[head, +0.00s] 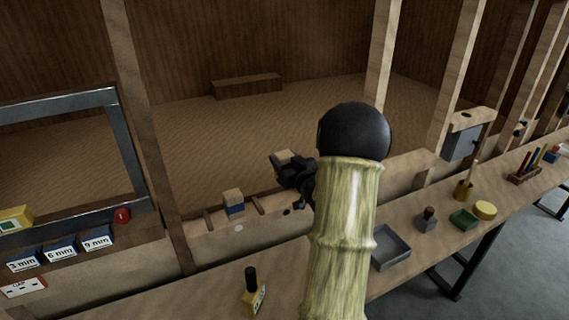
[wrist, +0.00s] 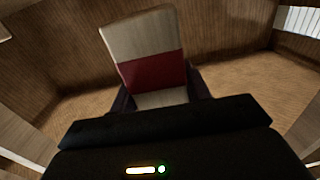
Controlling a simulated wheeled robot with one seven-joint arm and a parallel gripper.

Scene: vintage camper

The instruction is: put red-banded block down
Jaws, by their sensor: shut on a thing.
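The red-banded block, pale wood with a dark red band around its middle, fills the centre of the wrist view (wrist: 143,38). My gripper (wrist: 160,88) is shut on it, with one dark finger on each side near its lower part. In the head view the top of the block (head: 287,156) shows as a pale patch between the dark jaws of my gripper (head: 290,168). There it appears held above the ledge behind the bench; the gap beneath it is hard to judge. Its red band is hidden in the head view.
A grey tray (head: 391,248), a dark-handled stamp (head: 425,220) and a green dish (head: 463,219) are on the bench. A yellow-based, black-handled item (head: 253,292) stands in front.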

